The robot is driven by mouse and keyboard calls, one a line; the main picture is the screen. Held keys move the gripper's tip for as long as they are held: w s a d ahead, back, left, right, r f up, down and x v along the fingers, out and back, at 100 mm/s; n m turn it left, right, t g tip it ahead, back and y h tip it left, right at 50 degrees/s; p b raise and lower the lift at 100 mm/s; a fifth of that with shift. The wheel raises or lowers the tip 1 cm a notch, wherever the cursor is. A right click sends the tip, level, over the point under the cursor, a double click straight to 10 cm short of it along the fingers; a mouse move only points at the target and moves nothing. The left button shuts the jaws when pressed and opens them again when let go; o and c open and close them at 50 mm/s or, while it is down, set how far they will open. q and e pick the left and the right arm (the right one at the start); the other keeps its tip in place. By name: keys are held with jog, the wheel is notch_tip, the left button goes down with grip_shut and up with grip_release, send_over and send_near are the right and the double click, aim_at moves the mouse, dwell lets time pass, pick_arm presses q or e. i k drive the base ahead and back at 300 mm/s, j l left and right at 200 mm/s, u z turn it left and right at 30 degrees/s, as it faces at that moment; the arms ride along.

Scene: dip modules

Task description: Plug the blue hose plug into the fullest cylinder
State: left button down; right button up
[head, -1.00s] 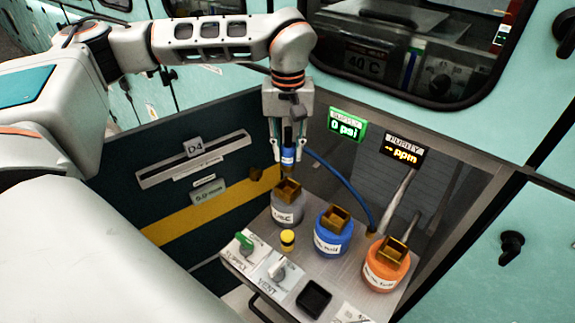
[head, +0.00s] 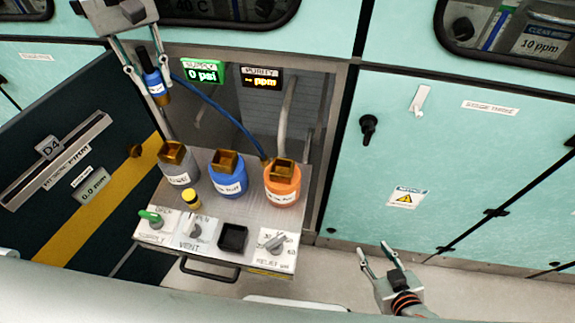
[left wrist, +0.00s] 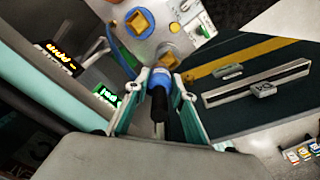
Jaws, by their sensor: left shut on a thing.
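My left gripper (head: 148,84) is shut on the blue hose plug (head: 153,86), held above and slightly left of the grey cylinder (head: 180,174), with a clear gap. The plug also shows between the fingers in the left wrist view (left wrist: 160,77). A blue hose (head: 215,106) runs from it toward the panel's back right. The blue cylinder (head: 228,181) stands in the middle and the orange cylinder (head: 282,192) at the right; each of the three has a brown-gold square socket on top. Fill levels cannot be read. My right gripper (head: 375,248) is open and empty, low right.
A yellow-capped knob (head: 190,198), a green-handled supply valve (head: 151,217), a vent knob (head: 195,230) and a black square recess (head: 232,237) sit in front of the cylinders. Displays behind read 0 psi (head: 204,72) and ppm (head: 262,78). Teal cabinets (head: 450,140) stand right.

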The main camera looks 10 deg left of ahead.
aim_at(282, 177)
jog(key=l, duration=1.25)
jog(key=k, duration=0.05)
